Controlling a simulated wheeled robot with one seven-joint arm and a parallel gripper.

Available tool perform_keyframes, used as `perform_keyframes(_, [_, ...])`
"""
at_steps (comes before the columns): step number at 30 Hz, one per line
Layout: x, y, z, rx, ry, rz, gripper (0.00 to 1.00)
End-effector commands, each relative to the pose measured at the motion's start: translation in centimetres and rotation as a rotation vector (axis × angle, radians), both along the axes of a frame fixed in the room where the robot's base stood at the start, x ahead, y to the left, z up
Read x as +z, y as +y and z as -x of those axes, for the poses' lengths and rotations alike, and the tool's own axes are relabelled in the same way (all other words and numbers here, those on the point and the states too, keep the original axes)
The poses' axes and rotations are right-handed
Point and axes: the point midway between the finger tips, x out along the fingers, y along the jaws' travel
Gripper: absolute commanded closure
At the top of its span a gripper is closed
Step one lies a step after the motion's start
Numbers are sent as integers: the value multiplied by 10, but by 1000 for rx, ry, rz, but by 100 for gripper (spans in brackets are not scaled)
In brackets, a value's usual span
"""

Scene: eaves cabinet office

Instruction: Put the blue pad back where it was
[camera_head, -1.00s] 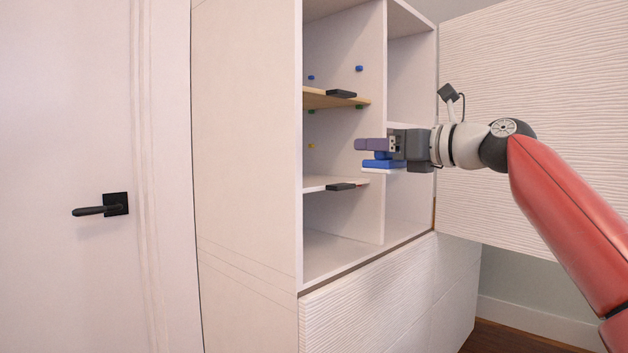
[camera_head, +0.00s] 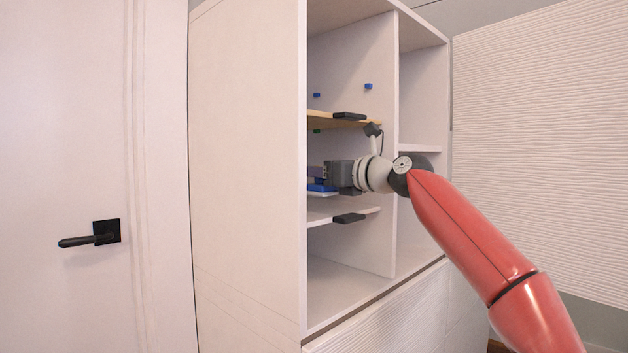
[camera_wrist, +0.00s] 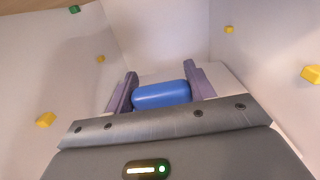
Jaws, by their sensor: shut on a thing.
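The blue pad (camera_head: 322,188) has a pale underside and is held level in my gripper (camera_head: 316,180). In the wrist view the gripper (camera_wrist: 161,90) has its purple fingers on both sides of the blue part (camera_wrist: 162,95), shut on it. In the head view the pad is inside the cabinet's left column, between the wooden shelf (camera_head: 335,119) above and the white shelf (camera_head: 325,217) below. A small gap seems to show between pad and white shelf. The pad's left end is hidden behind the cabinet's side panel.
Yellow pegs (camera_wrist: 45,120) stick out of both side walls, with a green peg (camera_wrist: 74,9) higher up. The cabinet door (camera_head: 540,150) stands open at right. The bottom compartment (camera_head: 345,285) looks empty.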

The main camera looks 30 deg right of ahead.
Motion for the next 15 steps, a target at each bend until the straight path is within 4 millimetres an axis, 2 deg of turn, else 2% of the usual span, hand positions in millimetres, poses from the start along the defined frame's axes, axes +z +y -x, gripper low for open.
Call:
perform_keyframes(8, [2, 10, -25, 2, 0, 0, 68])
perform_keyframes(10, [-19, 6, -24, -1, 3, -2, 68])
perform_keyframes(15, [-35, 7, -23, -1, 0, 0, 68])
